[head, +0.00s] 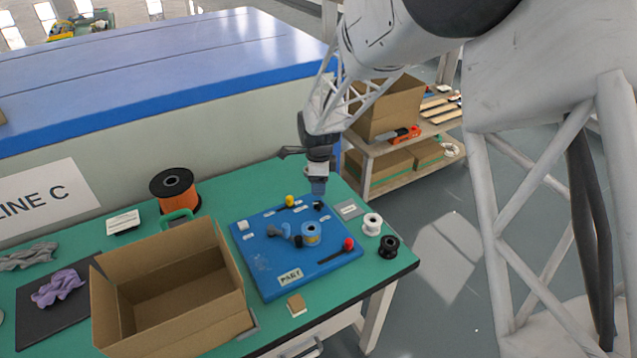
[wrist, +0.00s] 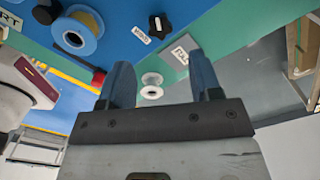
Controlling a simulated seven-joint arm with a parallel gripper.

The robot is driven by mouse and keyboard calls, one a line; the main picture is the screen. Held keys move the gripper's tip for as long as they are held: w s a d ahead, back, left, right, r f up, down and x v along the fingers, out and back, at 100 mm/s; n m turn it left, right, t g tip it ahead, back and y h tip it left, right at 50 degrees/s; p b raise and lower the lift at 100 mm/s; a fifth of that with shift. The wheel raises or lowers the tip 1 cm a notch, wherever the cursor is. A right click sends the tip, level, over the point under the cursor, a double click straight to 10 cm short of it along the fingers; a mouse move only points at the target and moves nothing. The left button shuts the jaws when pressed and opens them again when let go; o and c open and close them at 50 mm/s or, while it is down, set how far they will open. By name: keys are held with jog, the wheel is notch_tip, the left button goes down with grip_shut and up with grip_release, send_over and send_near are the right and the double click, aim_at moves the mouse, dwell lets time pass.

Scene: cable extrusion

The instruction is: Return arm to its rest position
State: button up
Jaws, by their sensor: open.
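My gripper (head: 318,186) hangs above the back right part of the blue board (head: 262,262) on the green table. In the wrist view my gripper (wrist: 163,85) shows two blue fingers spread apart with nothing between them. A white spool (wrist: 151,85) appears beyond the gap, on the table below. The board carries a blue-rimmed spool (head: 311,234), a red-knobbed lever (head: 348,245), a yellow knob (head: 290,201) and a black knob (head: 318,206). My arm reaches in from the upper right of the head view.
An open cardboard box (head: 170,290) stands left of the board. An orange cable reel (head: 175,190) stands behind it. A white spool (head: 372,224) and a black spool (head: 389,246) sit near the table's right edge. A shelf with boxes (head: 385,108) stands behind right; open floor lies right.

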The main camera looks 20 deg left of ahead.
jog(key=s+d+r+n+t, duration=0.1)
jog(key=s+d+r+n, duration=0.4)
jog(key=d+r, duration=0.55)
jog(key=s+d+r+n, duration=0.2)
jog(key=s+d+r, duration=0.55)
jog(key=d, duration=0.55)
jog(key=s+d+r+n, duration=0.2)
jog(key=s+d+n, duration=0.2)
jog(key=s+d, duration=0.3)
jog(key=s+d+r+n+t, duration=0.1)
jog(key=s+d+r+n, duration=0.2)
jog(key=s+d, duration=0.4)
jog(key=s+n, duration=0.1)
jog(key=s, duration=0.7)
jog(key=shift+s+d+t, duration=0.15)
jog(key=shift+d+t, duration=0.15)
